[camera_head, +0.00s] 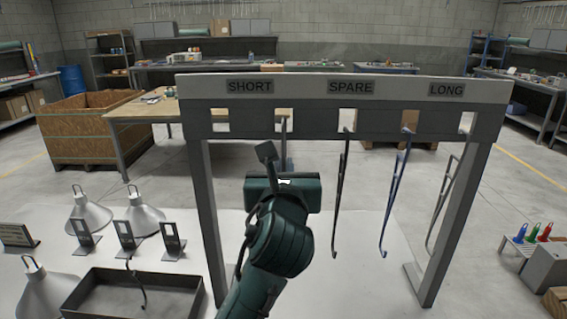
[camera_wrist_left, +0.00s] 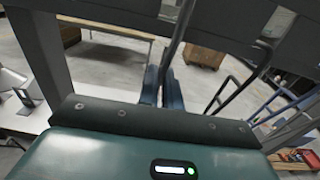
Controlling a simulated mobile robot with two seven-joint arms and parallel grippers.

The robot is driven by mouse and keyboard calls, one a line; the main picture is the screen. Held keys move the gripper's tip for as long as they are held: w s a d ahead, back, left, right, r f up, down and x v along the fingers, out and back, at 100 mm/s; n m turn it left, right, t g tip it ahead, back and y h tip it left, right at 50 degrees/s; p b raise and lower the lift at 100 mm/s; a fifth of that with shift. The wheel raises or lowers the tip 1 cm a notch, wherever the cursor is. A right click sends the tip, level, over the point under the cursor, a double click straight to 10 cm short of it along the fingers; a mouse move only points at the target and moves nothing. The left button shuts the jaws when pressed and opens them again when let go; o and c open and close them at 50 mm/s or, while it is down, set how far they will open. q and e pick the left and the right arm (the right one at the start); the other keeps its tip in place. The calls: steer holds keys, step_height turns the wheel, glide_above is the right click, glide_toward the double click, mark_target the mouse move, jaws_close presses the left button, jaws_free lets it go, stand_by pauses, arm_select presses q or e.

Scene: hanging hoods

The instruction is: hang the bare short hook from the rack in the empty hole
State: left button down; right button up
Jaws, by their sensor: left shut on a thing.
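The grey rack (camera_head: 335,88) carries the signs SHORT, SPARE and LONG above a row of square holes. The leftmost hole (camera_head: 222,121), under SHORT, shows no hook. My left gripper (camera_head: 289,163) is in front of the rack, below the second hole, its fingers mostly hidden behind its green body. In the left wrist view its fingers (camera_wrist_left: 162,88) are shut on a thin dark hook (camera_wrist_left: 179,40), whose shaft runs up toward the beam. Whether its top touches the beam is unclear. A black hook (camera_head: 340,190), a blue hook (camera_head: 396,190) and a grey hook (camera_head: 446,190) hang further right.
A dark tray (camera_head: 75,305) at the lower left holds a small hook (camera_head: 140,285). Grey lamp hoods (camera_head: 140,218) and upright stands (camera_head: 125,236) are behind it. The rack's left post (camera_head: 207,220) stands left of my arm. Coloured items (camera_head: 530,232) stand at the far right.

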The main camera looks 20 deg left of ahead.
arm_select(q)
steer(key=shift+s+d, duration=0.1)
steer(key=shift+s, duration=0.2)
steer(key=v, duration=1)
steer(key=shift+r, duration=0.3)
